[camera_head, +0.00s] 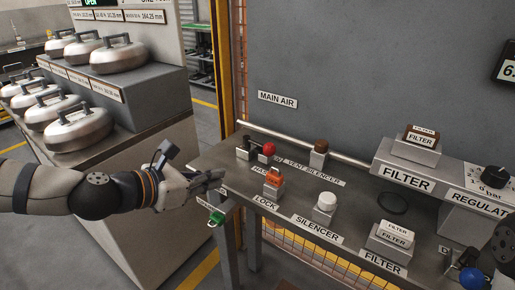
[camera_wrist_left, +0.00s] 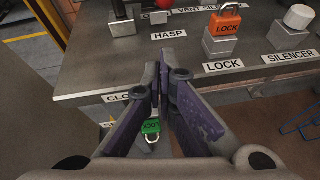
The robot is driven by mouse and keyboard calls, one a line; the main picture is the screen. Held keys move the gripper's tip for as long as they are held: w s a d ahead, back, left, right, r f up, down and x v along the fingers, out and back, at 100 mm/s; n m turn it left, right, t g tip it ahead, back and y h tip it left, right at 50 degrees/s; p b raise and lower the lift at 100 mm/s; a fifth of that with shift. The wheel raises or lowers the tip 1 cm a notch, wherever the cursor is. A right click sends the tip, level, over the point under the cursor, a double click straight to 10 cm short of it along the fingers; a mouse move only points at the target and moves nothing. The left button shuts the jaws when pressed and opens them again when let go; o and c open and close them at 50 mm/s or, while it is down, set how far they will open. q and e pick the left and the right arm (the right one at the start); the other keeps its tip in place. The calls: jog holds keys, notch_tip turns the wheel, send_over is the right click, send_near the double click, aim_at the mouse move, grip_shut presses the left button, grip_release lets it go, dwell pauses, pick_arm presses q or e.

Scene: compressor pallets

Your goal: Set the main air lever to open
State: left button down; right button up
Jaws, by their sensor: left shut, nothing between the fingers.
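A MAIN AIR sign (camera_head: 277,99) hangs on the grey wall above a pale pipe (camera_head: 300,143). Below it, at the bench's back left, is a small dark fitting with a red ball knob (camera_head: 267,149); I cannot tell surely whether this is the main air lever or how it is set. My left gripper (camera_head: 218,176) is shut and empty at the bench's left front edge, left of the orange lock (camera_head: 274,177). In the left wrist view its fingers (camera_wrist_left: 164,65) are together before the bench edge, near a partly hidden label starting "CLO" (camera_wrist_left: 117,97). The red knob is apart from it.
A white silencer knob (camera_head: 326,201), filter blocks (camera_head: 408,178) and a regulator (camera_head: 493,178) stand rightward.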

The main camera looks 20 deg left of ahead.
aim_at(237, 179)
pick_arm(q)
jog(key=shift+n+t, duration=0.4)
jog(key=shift+n, duration=0.1)
jog(key=x, duration=0.2)
jog(key=b+x, duration=0.1)
jog(key=x, duration=0.2)
jog(key=b+x, duration=0.1)
jog(key=x, duration=0.2)
jog(key=shift+w+a+r, duration=0.25)
jog(key=shift+w+a, duration=0.05)
jog(key=shift+w, duration=0.15)
jog(key=w, duration=0.1)
jog(key=w+d, duration=0.1)
jog(key=w+r, duration=0.1)
jog(key=shift+w+d, duration=0.45)
jog(key=shift+w, duration=0.2)
pick_arm(e)
jog(key=shift+s+f+g, duration=0.4)
jog(key=shift+s+f, duration=0.7)
jog(key=shift+f, duration=0.1)
